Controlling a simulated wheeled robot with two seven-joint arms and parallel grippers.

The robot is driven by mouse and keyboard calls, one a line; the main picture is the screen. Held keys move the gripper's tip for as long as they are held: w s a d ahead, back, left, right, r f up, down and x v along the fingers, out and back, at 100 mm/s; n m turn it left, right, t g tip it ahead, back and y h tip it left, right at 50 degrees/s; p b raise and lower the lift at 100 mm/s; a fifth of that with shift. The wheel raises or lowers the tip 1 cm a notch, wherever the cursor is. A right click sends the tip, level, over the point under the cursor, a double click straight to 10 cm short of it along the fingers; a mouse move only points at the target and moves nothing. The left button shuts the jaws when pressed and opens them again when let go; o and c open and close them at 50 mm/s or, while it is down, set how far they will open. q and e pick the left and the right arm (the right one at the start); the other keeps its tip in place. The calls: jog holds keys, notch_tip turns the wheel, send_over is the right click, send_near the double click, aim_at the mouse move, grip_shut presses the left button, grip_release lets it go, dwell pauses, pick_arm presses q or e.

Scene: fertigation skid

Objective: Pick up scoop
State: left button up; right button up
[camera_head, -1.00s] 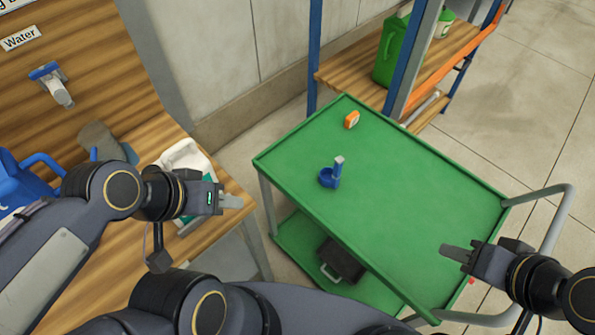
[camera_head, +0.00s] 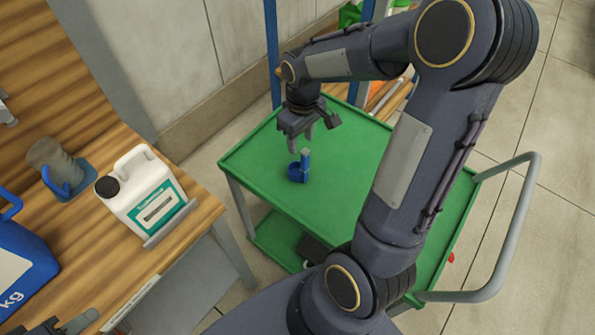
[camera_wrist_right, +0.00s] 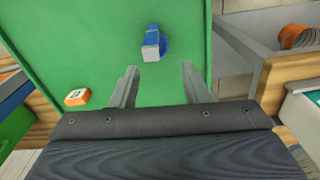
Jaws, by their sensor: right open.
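The blue scoop (camera_head: 297,174) stands on the green cart top (camera_head: 250,157), its pale-tipped handle pointing up. In the right wrist view the scoop (camera_wrist_right: 164,46) lies just beyond the fingertips, roughly midway between them. My right gripper (camera_head: 318,143) is open and empty, pointing down above and slightly behind the scoop; its two fingers (camera_wrist_right: 158,72) are spread apart, not touching the scoop. Part of my left gripper (camera_head: 75,323) shows at the bottom left edge by the wooden bench; its jaws are too cut off to judge.
A small orange and white item (camera_wrist_right: 76,97) lies on the cart top in the right wrist view. A white jug (camera_head: 143,195) and a blue container (camera_head: 22,262) stand on the wooden bench (camera_head: 110,265). The cart's grey handle (camera_head: 525,220) is at the right.

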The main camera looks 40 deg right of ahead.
aim_at(303, 157)
jog(key=f, duration=0.5)
jog(key=d+f+p, duration=0.1)
jog(key=f, duration=0.2)
jog(key=shift+w+f, duration=0.15)
jog(key=shift+f, duration=0.2)
grip_shut()
